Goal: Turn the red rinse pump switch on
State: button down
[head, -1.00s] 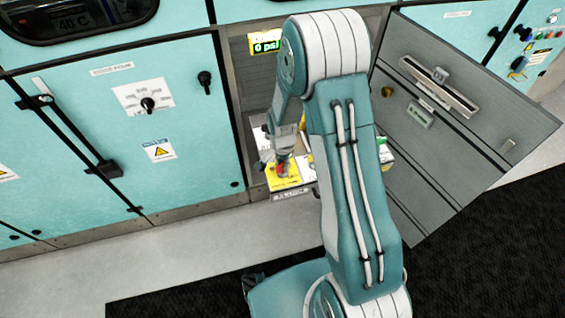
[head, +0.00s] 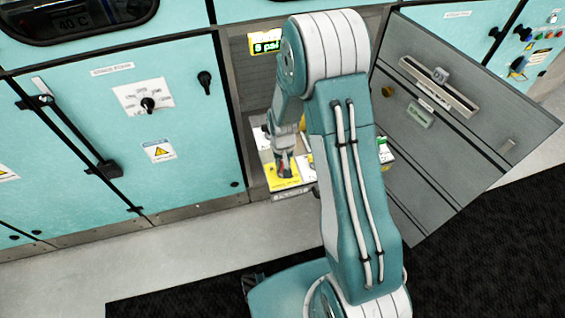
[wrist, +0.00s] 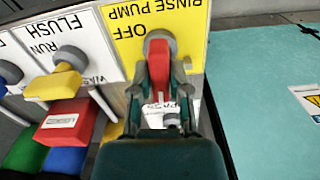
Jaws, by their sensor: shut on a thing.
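The red rinse pump switch (wrist: 160,62) is a red lever handle on a grey round base. It stands on a yellow plate (wrist: 120,42) labelled "RINSE PUMP" and "OFF" in the wrist view. My gripper (wrist: 161,88) has its fingers on both sides of the red handle and is shut on it. In the head view my gripper (head: 284,165) is low inside the open cabinet, over the yellow plate (head: 283,184). A small display (head: 266,44) above reads about 8 psi. The arm hides part of the cabinet inside.
A yellow flush lever (wrist: 53,85) on a white plate stands beside the switch, with red, blue and green blocks below it. The open cabinet door (head: 470,130) is at the right. A closed teal door (head: 120,140) is at the left.

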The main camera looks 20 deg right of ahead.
aim_at(282, 162)
jog(key=shift+n, duration=0.6)
jog(key=c, duration=0.6)
grip_release()
notch_tip(282, 162, up, 12)
jog(key=shift+a, duration=0.1)
dwell(0.4)
